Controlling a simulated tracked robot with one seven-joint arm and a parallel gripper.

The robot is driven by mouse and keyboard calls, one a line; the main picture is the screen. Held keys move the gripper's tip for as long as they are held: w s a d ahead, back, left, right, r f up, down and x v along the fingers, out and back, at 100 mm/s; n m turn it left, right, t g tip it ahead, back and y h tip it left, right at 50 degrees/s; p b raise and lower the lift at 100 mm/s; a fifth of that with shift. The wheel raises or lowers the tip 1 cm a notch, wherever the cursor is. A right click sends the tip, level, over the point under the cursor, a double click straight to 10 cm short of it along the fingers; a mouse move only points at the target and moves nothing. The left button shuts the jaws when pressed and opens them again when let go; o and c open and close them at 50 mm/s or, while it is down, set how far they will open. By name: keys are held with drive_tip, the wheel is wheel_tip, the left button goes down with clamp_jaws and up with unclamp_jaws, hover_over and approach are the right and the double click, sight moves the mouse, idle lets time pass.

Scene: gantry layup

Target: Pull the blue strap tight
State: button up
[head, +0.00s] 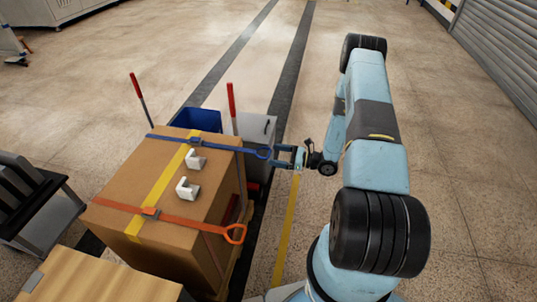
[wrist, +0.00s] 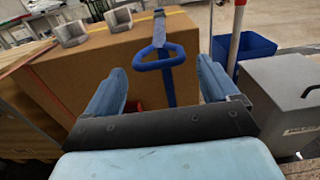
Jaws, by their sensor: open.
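The blue strap (head: 222,148) runs across the top of a large cardboard box (head: 110,203), through a buckle, and ends in a blue loop handle (head: 263,153) past the box's right edge. In the wrist view the blue loop handle (wrist: 159,60) is ahead of my gripper, with strap hanging down the box's side below it. My gripper (head: 284,156) is open, its two blue fingers (wrist: 165,85) spread to either side of the handle in the picture. I see no contact; the exact gap cannot be told.
An orange strap (head: 120,206) with its own loop handle crosses the box nearer. Two white corner pieces (head: 187,188) sit on top. A blue bin (head: 196,120), a grey bin (head: 257,130) and red-topped poles stand behind the box.

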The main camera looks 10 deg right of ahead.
drive_tip(key=v, duration=0.8)
drive_tip(key=shift+d, duration=0.35)
drive_tip(key=shift+s, duration=0.1)
drive_tip(key=s+a+r+n+g+h, duration=0.2)
drive_tip(key=a+r+n+g, duration=0.15)
drive_tip(key=r, duration=0.65)
drive_tip(key=s+a+r+n+g+h, duration=0.1)
drive_tip(key=a+r+n+g, duration=0.3)
drive_tip(key=r, duration=0.6)
drive_tip(key=s+r+n+g+h, duration=0.25)
drive_tip(key=r+n, duration=0.35)
drive_tip(key=r, duration=0.4)
drive_tip(key=s+r+n+t+h, duration=0.7)
drive_tip(key=s+r+n+h, duration=0.3)
drive_tip(key=s+r, duration=1.1)
drive_tip(key=shift+v, duration=1)
drive_tip(key=shift+d+h, duration=0.1)
drive_tip(key=shift+h, duration=0.15)
